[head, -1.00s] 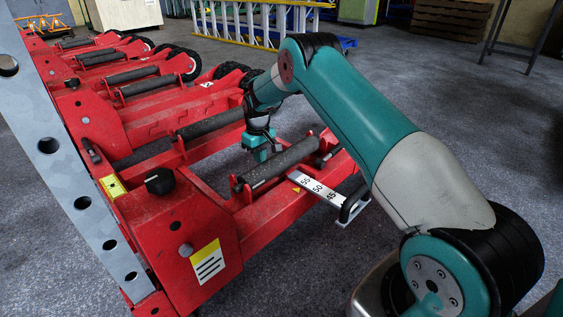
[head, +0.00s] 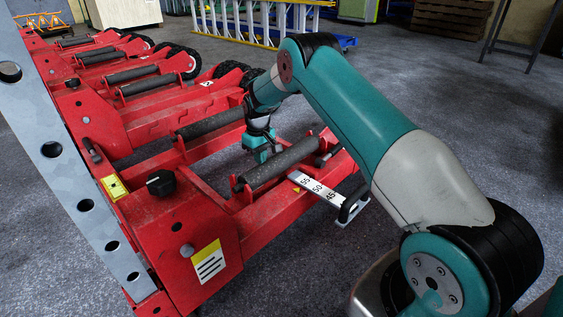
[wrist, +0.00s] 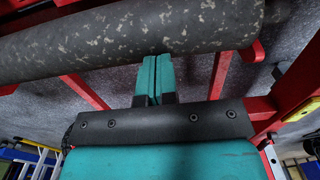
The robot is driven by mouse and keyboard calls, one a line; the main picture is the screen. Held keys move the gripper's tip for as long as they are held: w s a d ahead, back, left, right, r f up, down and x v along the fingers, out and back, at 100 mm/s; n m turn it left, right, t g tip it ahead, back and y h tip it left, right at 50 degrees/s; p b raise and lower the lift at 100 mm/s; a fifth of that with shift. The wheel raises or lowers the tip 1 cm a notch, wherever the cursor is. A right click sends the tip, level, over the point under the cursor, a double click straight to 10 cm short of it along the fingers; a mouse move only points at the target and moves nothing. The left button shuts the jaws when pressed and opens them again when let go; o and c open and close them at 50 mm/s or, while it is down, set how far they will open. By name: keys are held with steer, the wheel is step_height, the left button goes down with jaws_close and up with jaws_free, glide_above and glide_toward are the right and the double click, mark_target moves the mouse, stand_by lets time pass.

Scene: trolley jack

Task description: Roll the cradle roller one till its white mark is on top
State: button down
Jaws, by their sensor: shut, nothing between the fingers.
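A dark cradle roller (head: 278,164) lies across the near red frame, beside my gripper. A second dark roller (head: 210,122) lies on the other side of my gripper. I cannot tell which of them is roller one. My gripper (head: 262,153) points down between them with its fingers together and empty. In the wrist view my gripper (wrist: 155,60) has its closed fingertips at the edge of a dark roller (wrist: 150,32); I cannot tell whether they touch. This roller has pale worn specks, but I make out no clear white mark on it.
A sliding scale plate (head: 316,188) with numbers and a black handle (head: 353,204) sits right of the near roller. A black knob (head: 161,183) stands on the red housing. A grey perforated post (head: 72,175) is at left. Grey floor (head: 450,110) is free behind my arm.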

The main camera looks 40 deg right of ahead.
stand_by(0.3)
steer(key=shift+r+p, duration=2.4)
steer(key=shift+r, duration=0.15)
steer(key=shift+r, duration=0.25)
steer(key=s+a+r+n+y+p, duration=0.1)
steer(key=s+a+r+p, duration=0.4)
steer(key=r, duration=0.7)
steer(key=s+a+r+n+p, duration=0.1)
steer(key=s+a+r+p, duration=0.5)
steer(key=r, duration=0.6)
steer(key=s+a+r+y+p, duration=0.15)
steer(key=a+r+p, duration=0.35)
steer(key=r, duration=0.7)
steer(key=s+a+r+n+y+p, duration=0.1)
steer(key=s+a+r+p, duration=0.2)
steer(key=s+r+p, duration=0.5)
steer(key=s+a+r+n+p, duration=0.1)
steer(key=s+a+r+p, duration=0.2)
steer(key=s+r+p, duration=0.5)
steer(key=s+r, duration=0.5)
steer(key=s, duration=0.7)
steer(key=shift+s+a+n+y, duration=0.35)
steer(key=shift+s+n, duration=0.05)
